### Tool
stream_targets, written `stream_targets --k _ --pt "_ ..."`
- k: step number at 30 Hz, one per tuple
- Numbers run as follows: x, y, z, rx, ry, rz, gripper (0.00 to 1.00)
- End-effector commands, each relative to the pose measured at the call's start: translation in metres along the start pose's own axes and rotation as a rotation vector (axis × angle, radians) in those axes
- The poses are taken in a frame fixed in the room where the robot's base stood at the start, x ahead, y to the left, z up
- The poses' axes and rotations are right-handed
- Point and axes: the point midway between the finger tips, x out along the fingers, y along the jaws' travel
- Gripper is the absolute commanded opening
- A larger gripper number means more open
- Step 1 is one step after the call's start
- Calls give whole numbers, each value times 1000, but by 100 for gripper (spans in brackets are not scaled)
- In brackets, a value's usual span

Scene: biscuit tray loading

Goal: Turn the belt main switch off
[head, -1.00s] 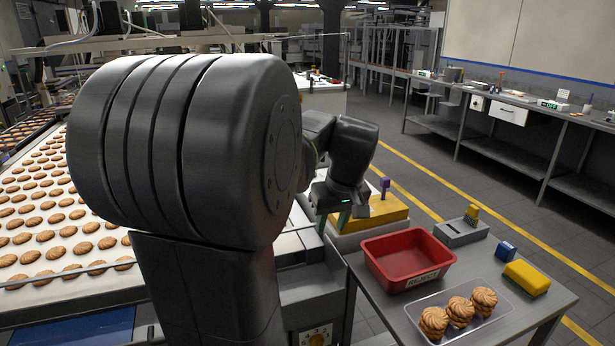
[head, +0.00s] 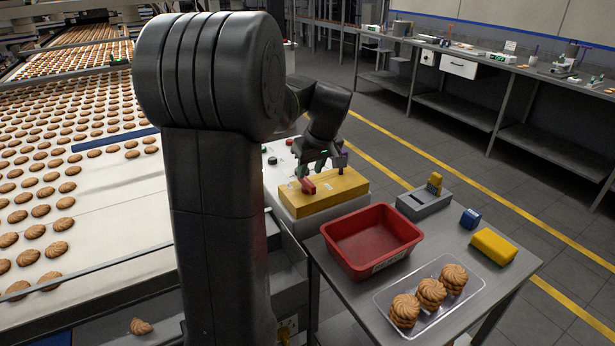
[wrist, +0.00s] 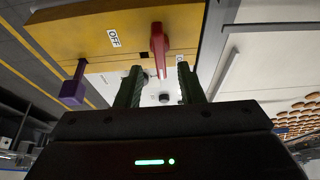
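My gripper (head: 318,165) is over the box in the head view. In the wrist view my gripper (wrist: 159,80) is open, its two dark green fingers apart, with the handle's end at the gap between the tips. I cannot tell whether either finger touches it. A purple piece (wrist: 73,90) sticks out at the box's left.
The biscuit belt (head: 110,225) is at left. Floor at right is clear.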

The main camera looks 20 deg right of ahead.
Motion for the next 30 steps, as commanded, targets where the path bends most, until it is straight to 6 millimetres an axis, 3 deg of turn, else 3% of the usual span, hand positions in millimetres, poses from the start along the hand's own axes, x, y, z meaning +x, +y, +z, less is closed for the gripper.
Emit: stream_targets --k 7,19,20,25,30 --pt "36 0 0 1 -1 -2 35" --pt "44 0 0 1 0 0 35" --pt "44 0 0 1 0 0 33" --pt "44 0 0 1 0 0 0" --pt "44 0 0 2 0 1 0"
